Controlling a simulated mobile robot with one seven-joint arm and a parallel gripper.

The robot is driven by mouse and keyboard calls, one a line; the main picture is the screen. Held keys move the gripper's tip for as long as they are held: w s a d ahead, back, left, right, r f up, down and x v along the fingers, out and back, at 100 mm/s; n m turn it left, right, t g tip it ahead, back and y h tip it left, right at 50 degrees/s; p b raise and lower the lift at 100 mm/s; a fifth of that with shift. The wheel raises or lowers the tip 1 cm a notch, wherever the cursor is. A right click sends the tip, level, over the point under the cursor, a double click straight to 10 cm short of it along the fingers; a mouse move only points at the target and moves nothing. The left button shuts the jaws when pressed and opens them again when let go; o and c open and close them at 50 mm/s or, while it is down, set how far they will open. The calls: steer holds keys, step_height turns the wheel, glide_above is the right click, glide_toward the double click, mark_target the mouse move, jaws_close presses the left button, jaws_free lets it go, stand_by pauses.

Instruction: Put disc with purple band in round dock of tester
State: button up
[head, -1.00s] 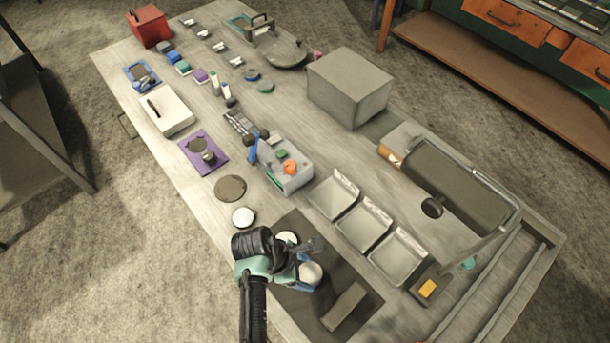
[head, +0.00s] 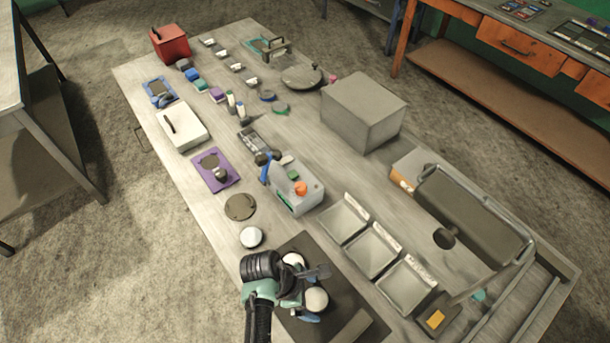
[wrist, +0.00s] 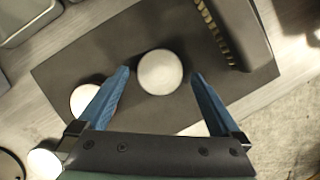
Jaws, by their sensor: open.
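Three pale round discs show, and I see no purple band on any from above. One disc (wrist: 160,73) lies on the dark mat (wrist: 75,65) between my fingers in the wrist view; it also shows in the head view (head: 317,300). A second disc (wrist: 86,98) is partly behind the left finger. The third disc (head: 251,237) lies off the mat. My gripper (wrist: 160,77) is open and empty, over the first disc; I cannot tell its height. A grey box (head: 297,198) with an orange knob, perhaps the tester, stands beyond the mat; I cannot make out a round dock.
Three grey bins (head: 374,250) stand right of the mat. A grey block (wrist: 228,30) lies on the mat, near the right finger. A flat dark round plate (head: 240,207) and a purple pad (head: 216,170) lie farther back. A large grey box (head: 362,108) stands at the back right.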

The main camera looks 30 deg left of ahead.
steer(key=v, duration=1.2)
